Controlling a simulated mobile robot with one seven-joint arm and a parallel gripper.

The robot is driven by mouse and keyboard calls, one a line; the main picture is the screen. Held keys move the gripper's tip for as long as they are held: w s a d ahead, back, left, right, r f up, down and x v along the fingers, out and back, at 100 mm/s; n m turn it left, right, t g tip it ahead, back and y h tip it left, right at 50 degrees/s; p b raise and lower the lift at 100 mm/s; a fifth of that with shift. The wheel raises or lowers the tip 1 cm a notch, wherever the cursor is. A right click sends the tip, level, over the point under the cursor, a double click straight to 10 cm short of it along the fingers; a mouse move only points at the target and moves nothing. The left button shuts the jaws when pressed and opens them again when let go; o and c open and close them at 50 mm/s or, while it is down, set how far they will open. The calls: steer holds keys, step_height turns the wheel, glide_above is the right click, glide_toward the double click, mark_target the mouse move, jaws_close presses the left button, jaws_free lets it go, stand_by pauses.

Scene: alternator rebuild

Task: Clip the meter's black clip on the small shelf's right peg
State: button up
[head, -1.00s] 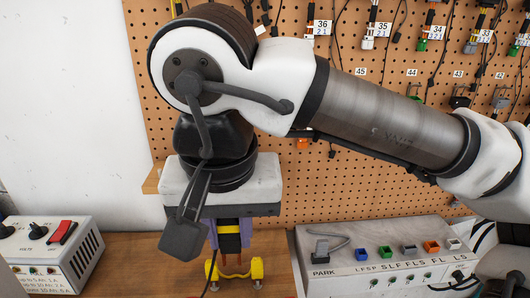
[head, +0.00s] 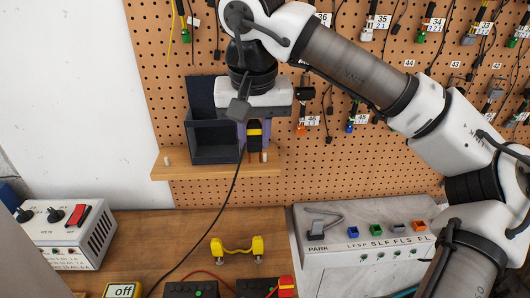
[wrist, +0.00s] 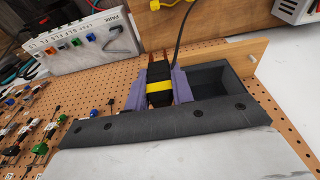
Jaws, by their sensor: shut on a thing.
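My gripper (wrist: 157,88), with purple fingers, points down and is shut on the black clip (wrist: 159,72), which has a yellow band. In the head view the clip (head: 254,144) hangs over the right end of the small wooden shelf (head: 185,170). Its copper jaws point down at the right peg (head: 264,157), a short pale stub. I cannot tell whether the jaws touch or straddle the peg. The left peg (head: 167,160) stands bare.
A dark open bin (head: 213,140) stands on the shelf, close left of my gripper. Tagged connectors hang on the pegboard (head: 330,170) to the right.

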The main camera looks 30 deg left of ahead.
steer(key=w+a, duration=0.5)
steer(key=w, duration=0.6)
steer(key=f, duration=0.1)
steer(key=f+b, duration=0.1)
steer(key=f, duration=0.1)
steer(key=f+b, duration=0.1)
steer(key=shift+s+d+f, duration=0.2)
steer(key=shift+s+f, duration=0.05)
steer(key=shift+f, duration=0.4)
steer(key=shift+f+b, duration=0.75)
steer(key=shift+f, duration=0.45)
steer(key=o, duration=0.8)
